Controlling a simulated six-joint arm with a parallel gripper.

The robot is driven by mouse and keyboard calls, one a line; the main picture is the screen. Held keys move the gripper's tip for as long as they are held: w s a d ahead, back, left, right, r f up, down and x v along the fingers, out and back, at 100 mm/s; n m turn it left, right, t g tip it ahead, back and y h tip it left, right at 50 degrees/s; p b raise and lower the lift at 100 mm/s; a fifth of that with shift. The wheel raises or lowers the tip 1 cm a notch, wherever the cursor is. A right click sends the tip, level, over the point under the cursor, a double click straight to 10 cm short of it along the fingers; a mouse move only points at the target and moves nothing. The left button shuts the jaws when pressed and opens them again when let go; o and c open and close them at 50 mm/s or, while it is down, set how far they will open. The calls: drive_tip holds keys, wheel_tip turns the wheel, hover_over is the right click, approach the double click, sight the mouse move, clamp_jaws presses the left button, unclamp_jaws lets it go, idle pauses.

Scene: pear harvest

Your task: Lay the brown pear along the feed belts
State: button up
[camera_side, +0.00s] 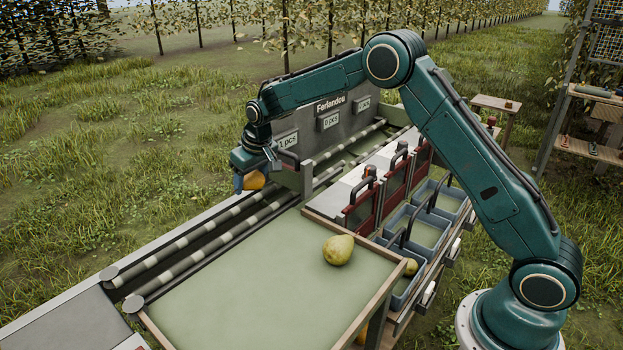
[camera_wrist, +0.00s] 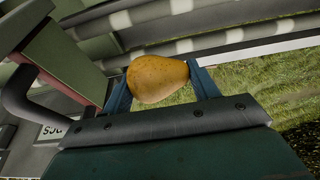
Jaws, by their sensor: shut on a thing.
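The brown pear (camera_wrist: 157,79) is between the two blue fingers of my gripper (camera_wrist: 160,88) in the wrist view, lying sideways across them. In the side view the pear (camera_side: 255,180) shows orange-brown beside my gripper (camera_side: 243,181), over the far belt region. My gripper is shut on the pear. The feed belts (camera_side: 190,237) are two striped rope-like lines running from lower left toward the grey panel. In the wrist view the belts (camera_wrist: 235,37) pass behind the pear. I cannot tell the exact gap between pear and belts.
A yellow-green pear (camera_side: 338,249) lies on the green-lined tray (camera_side: 235,290). A smaller pear (camera_side: 410,267) is in a grey-blue basket (camera_side: 398,287) at the right. Red-framed gates (camera_side: 360,208) with handles and a grey panel (camera_side: 328,145) with count signs stand near my gripper.

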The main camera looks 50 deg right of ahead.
sight(253, 199)
drive_tip(key=shift+f, duration=3.05)
drive_tip(key=o, duration=1.1)
drive_tip(key=shift+r, duration=0.15)
drive_tip(key=v, duration=1.2)
drive_tip(key=shift+v, duration=0.75)
